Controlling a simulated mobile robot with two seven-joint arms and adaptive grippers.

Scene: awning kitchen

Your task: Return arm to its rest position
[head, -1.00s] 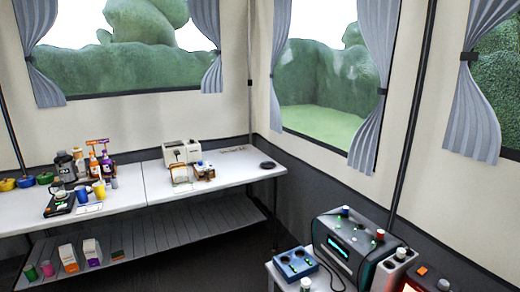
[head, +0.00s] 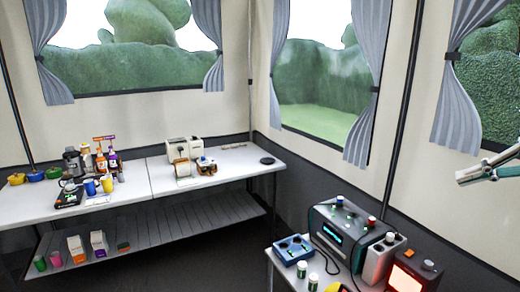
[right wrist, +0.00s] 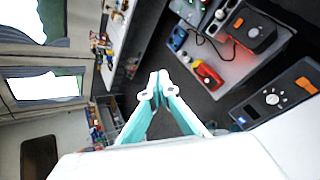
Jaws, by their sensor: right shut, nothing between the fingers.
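My right gripper (head: 464,179) is at the right edge of the head view, raised in front of the tent wall. It also shows in the right wrist view (right wrist: 158,82), its pale teal fingers meeting at the tips. It is shut, holds nothing and touches nothing. My left arm and gripper are in neither current view.
A small table (head: 283,276) at lower right bears a dark machine (head: 335,236), a blue box (head: 293,251) and a device with a glowing red front (head: 403,280). A long white table (head: 140,190) with kitchen items stands along the far wall. The floor between them is clear.

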